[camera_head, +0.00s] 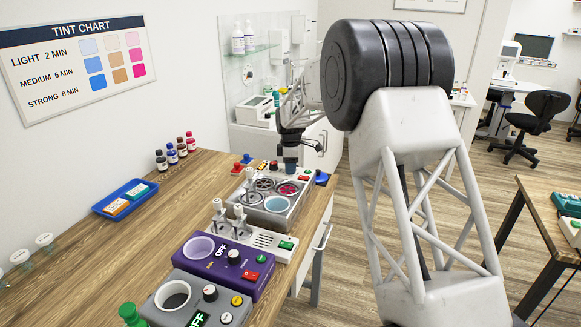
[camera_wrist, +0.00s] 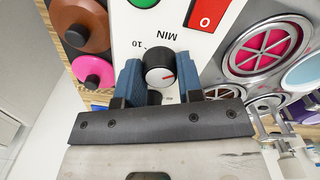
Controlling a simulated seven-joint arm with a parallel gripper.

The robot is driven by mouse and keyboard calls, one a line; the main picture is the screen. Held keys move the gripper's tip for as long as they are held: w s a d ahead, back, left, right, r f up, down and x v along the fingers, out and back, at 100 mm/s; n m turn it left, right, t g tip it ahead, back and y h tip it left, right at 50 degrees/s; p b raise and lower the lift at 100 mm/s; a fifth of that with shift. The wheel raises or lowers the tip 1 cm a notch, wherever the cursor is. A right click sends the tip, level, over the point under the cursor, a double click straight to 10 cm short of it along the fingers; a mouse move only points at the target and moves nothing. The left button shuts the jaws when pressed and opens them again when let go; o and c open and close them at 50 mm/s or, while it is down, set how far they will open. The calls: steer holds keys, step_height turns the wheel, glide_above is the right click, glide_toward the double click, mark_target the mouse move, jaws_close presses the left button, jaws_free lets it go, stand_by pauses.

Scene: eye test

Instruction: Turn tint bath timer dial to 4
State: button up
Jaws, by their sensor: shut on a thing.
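The tint bath (camera_head: 300,212) stands on the wooden counter in the head view, a metal unit with several round pots. Its timer dial (camera_wrist: 160,75), a dark knob with a light face and a red pointer line, shows in the wrist view on a white panel (camera_wrist: 150,20) marked MIN and 10. The pointer line points to the right of that picture; most scale numbers are hidden, so I cannot tell its reading. My gripper (camera_wrist: 159,82) is shut on the dial, one blue finger on each side. In the head view my gripper (camera_head: 290,153) is over the bath's far end, and the dial is hidden.
A green button (camera_wrist: 144,3) and a red switch (camera_wrist: 206,13) sit near the dial. A purple unit (camera_head: 222,262) and a grey unit (camera_head: 205,292) stand nearer on the counter. A blue tray (camera_head: 125,197) and several bottles (camera_head: 175,153) are at the left.

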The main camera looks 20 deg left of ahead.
steer(key=shift+m, duration=0.4)
steer(key=m, duration=0.8)
steer(key=shift+m, duration=0.4)
steer(key=m, duration=0.9)
steer(key=shift+m, duration=0.4)
steer(key=o, duration=0.9)
steer(key=shift+o, duration=0.2)
steer(key=shift+r, duration=0.1)
